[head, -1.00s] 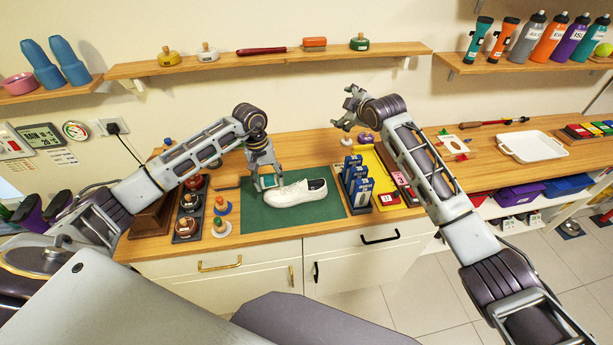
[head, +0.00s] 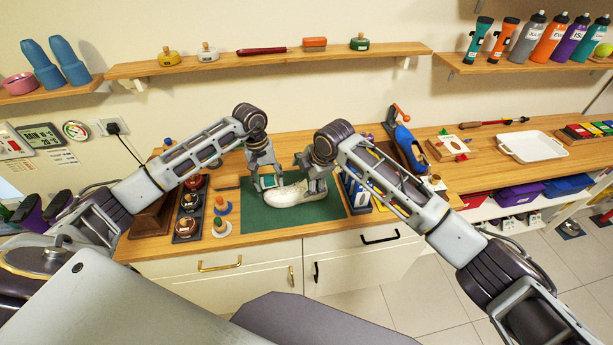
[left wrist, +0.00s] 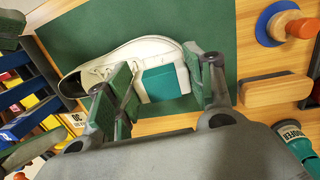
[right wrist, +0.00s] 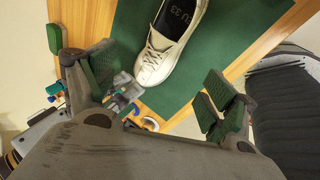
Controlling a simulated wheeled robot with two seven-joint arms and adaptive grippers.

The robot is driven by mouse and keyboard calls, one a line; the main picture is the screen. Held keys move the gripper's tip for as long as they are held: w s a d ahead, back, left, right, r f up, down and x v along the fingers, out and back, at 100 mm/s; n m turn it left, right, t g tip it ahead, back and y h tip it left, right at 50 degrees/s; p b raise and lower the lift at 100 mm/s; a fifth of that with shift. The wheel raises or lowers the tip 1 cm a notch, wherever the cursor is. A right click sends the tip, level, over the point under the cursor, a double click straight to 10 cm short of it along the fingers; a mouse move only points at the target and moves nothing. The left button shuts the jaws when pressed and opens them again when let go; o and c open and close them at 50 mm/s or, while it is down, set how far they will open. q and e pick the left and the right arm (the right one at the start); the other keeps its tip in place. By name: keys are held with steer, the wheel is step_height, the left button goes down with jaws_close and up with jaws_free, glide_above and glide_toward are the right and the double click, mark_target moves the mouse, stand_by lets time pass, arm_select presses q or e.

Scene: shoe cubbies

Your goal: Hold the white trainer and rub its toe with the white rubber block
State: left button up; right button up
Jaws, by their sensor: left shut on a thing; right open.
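The white trainer (head: 287,196) lies sole down on the green mat (head: 330,211), toe toward the left. It also shows in the left wrist view (left wrist: 125,58) and the right wrist view (right wrist: 166,50). My left gripper (head: 266,186) is shut on the white rubber block (left wrist: 146,97), which has a teal sleeve, beside the toe. I cannot tell whether the block touches the toe. My right gripper (head: 314,190) is open above the trainer's rear part and hides its opening in the head view. In the right wrist view the trainer lies beyond the spread fingers.
Blue boxes (head: 355,182) stand close right of the mat, partly hidden by my right arm. Polish tins in a dark tray (head: 187,228) and knobbed pieces (head: 221,206) stand left. A wooden-backed brush (left wrist: 275,91) lies near my left gripper. A white tray (head: 532,147) lies far right.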

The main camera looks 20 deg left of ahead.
mark_target(298, 188)
steer(key=shift+f, duration=0.15)
steer(key=shift+x, duration=5.85)
steer(key=shift+w, duration=0.1)
steer(key=shift+c, duration=0.2)
steer(key=c, duration=1)
steer(key=shift+o, duration=0.2)
